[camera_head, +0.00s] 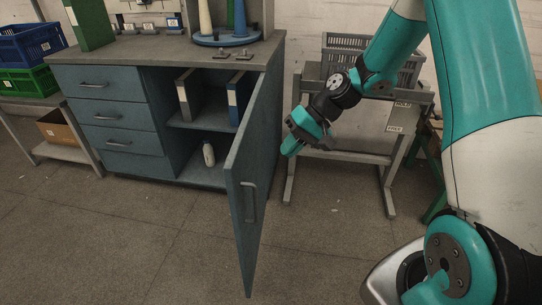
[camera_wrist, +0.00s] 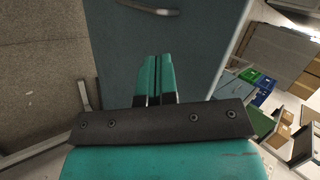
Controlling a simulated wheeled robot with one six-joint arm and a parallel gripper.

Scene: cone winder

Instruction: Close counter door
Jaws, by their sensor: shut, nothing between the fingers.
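The blue-grey counter (camera_head: 112,130) stands at the left in the head view. Its door (camera_head: 262,140) is hinged at the right and stands wide open toward the camera, with a grey bar handle (camera_head: 249,201) on its outer face. The open compartment shows binders (camera_head: 187,97) on a shelf and a white bottle (camera_head: 208,154) below. My gripper (camera_head: 290,150) is to the right of the door, on its outer side. In the wrist view the shut green fingers (camera_wrist: 154,75) point at the door panel (camera_wrist: 200,45), with the handle (camera_wrist: 150,8) at the top edge. I cannot tell whether they touch it.
A grey stand (camera_head: 345,157) with a grey crate (camera_head: 345,52) is behind my gripper. A side shelf with blue (camera_head: 32,43) and green (camera_head: 28,82) crates stands at the far left. The floor before the counter is clear.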

